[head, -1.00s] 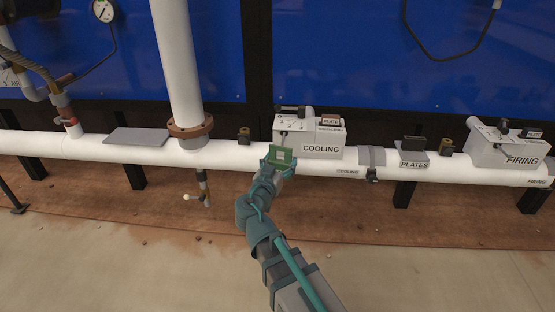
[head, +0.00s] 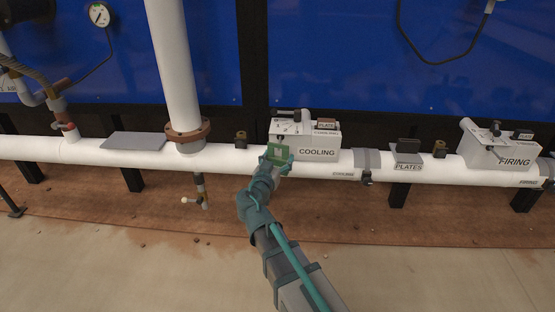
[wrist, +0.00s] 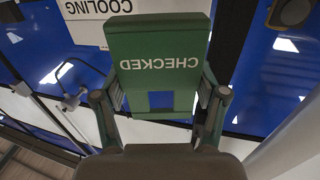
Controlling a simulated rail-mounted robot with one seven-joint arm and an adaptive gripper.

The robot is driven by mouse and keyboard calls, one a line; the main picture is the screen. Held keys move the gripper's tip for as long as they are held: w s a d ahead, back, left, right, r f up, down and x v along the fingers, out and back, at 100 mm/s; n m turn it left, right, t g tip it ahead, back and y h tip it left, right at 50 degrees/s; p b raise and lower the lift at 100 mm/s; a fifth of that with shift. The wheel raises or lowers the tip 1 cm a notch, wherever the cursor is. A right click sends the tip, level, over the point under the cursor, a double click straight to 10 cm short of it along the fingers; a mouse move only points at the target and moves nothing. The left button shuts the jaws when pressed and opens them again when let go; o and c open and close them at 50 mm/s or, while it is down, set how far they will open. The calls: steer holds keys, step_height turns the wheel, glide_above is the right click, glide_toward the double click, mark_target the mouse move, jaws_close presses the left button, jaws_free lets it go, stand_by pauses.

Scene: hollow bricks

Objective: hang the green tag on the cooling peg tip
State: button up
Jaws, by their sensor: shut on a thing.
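My gripper (head: 275,163) is shut on the green tag (head: 277,154), just in front of the lower left part of the white COOLING box (head: 318,153). In the wrist view the tag (wrist: 160,42) sits between my two fingers (wrist: 160,108), with the word CHECKED upside down and a square opening through which blue shows. The COOLING label (wrist: 95,8) lies beyond the tag there. The cooling peg is not clear in the head view.
The box stands on a long white pipe (head: 225,158). A PLATES holder (head: 407,155) and a FIRING box (head: 500,150) stand to the right. A vertical white pipe (head: 174,65) with a brown flange rises on the left. The floor in front is open.

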steer(key=shift+w+f+p, duration=0.1)
steer(key=shift+w+p, duration=1.9)
steer(key=shift+w, duration=0.8)
steer(key=shift+f+b, duration=0.35)
steer(key=shift+b, duration=0.2)
steer(key=shift+w+f+b, duration=0.45)
steer(key=shift+b, duration=0.85)
steer(key=shift+w+b, duration=0.1)
steer(key=shift+b, duration=0.3)
steer(key=o, duration=1.2)
steer(key=shift+o, duration=0.2)
